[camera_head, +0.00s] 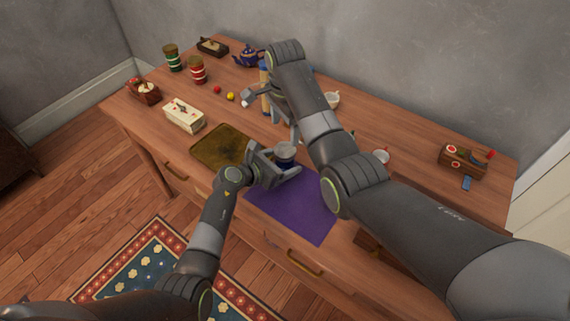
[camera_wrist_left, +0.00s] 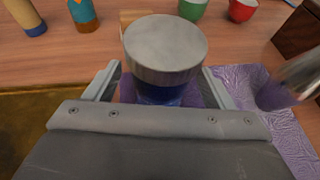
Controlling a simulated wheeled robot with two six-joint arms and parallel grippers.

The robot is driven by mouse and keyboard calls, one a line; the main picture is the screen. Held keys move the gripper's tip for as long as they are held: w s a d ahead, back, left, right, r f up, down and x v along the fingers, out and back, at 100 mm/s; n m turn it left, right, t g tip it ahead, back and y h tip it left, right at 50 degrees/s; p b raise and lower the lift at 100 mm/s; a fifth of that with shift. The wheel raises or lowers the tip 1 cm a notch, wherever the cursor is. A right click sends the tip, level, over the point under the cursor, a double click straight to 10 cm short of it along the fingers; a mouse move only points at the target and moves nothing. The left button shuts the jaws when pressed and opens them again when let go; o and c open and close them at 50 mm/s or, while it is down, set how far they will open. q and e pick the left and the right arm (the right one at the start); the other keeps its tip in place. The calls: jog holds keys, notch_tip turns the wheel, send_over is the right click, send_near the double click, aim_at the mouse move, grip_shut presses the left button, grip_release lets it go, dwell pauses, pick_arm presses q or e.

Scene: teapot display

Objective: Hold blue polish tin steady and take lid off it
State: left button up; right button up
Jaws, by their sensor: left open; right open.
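The blue polish tin (camera_head: 285,161) stands upright at the purple cloth's far edge, its grey lid (camera_head: 286,148) on top. In the left wrist view the lid (camera_wrist_left: 166,45) sits on the blue body (camera_wrist_left: 160,95), whose lower part is hidden by my gripper. My left gripper (camera_head: 281,166) is open, its fingers on either side of the tin. In the left wrist view (camera_wrist_left: 160,88) a gap shows beside the tin; contact is not clear. My right gripper (camera_head: 272,116) is open and empty beyond the tin, partly hidden by its own arm. A blurred grey part at the wrist view's right edge is unclear.
The purple cloth (camera_head: 290,213) lies at the front edge, beside a dark tray (camera_head: 218,146). A cream box (camera_head: 184,115), striped canisters (camera_head: 197,70), a blue teapot (camera_head: 249,57) and a bottle (camera_head: 265,88) stand farther back. A wooden box (camera_head: 462,160) is at right.

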aim_at(285, 149)
pick_arm(q)
jog(key=shift+w+d+f, duration=0.25)
jog(key=shift+w+d, duration=0.2)
jog(key=shift+d, duration=0.05)
jog(key=shift+c, duration=0.3)
grip_shut()
pick_arm(e)
jog(key=shift+f, duration=4)
jog(key=c, duration=1)
jog(key=n, duration=0.5)
jog(key=shift+n, duration=0.3)
jog(key=n, duration=0.4)
